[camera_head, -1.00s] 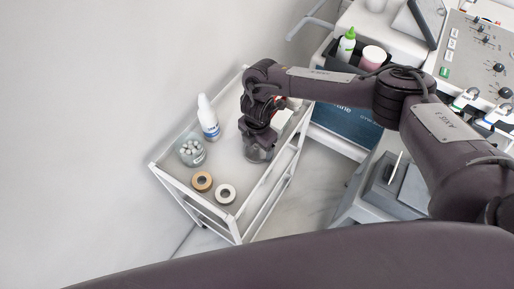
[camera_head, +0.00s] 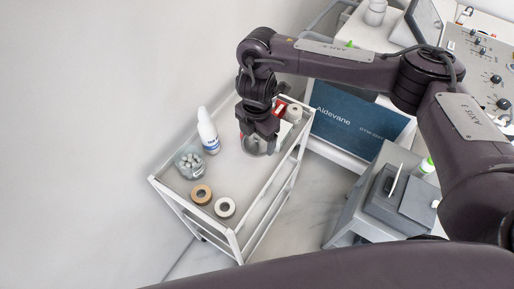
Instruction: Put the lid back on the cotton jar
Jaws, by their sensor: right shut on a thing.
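The cotton jar (camera_head: 189,164) is a clear round jar with white cotton balls showing in its open top. It stands on the left part of the white trolley's top. My right gripper (camera_head: 258,143) points down over the trolley, to the right of the jar and apart from it. It is shut on a round greyish lid (camera_head: 257,150), which is partly hidden by the gripper. I cannot tell whether the lid is clear of the trolley top. My left gripper is not in view.
A white bottle (camera_head: 208,134) stands between the jar and the gripper, slightly farther back. The trolley (camera_head: 238,231) has a raised rim. A red-and-white box (camera_head: 280,110) is behind the gripper.

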